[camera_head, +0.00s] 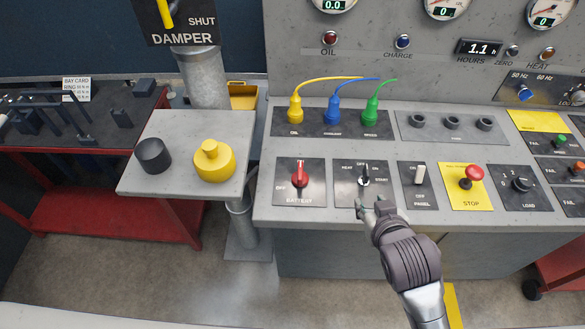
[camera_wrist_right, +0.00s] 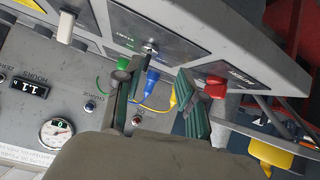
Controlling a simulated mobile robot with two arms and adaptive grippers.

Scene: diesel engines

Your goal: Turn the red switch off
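The red switch (camera_head: 299,173) is on the dark BATTERY plate (camera_head: 314,194) at the left of the grey console. Its handle stands about upright, with the word OFF to its left. In the right wrist view the red switch (camera_wrist_right: 215,86) shows just right of my fingers. My right gripper (camera_head: 375,207) is at the console's front edge, below the HEAT/START selector and to the right of the red switch, apart from it. In the wrist view its two green-padded fingers (camera_wrist_right: 157,72) are spread with nothing held between them. My left gripper is not in view.
The HEAT/START selector (camera_head: 364,178), a white PANEL switch (camera_head: 420,174) and a red STOP button (camera_head: 474,173) lie right of the red switch. Yellow, blue and green plugs (camera_head: 332,111) stand behind. A side shelf (camera_head: 190,125) holds a black and a yellow cylinder.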

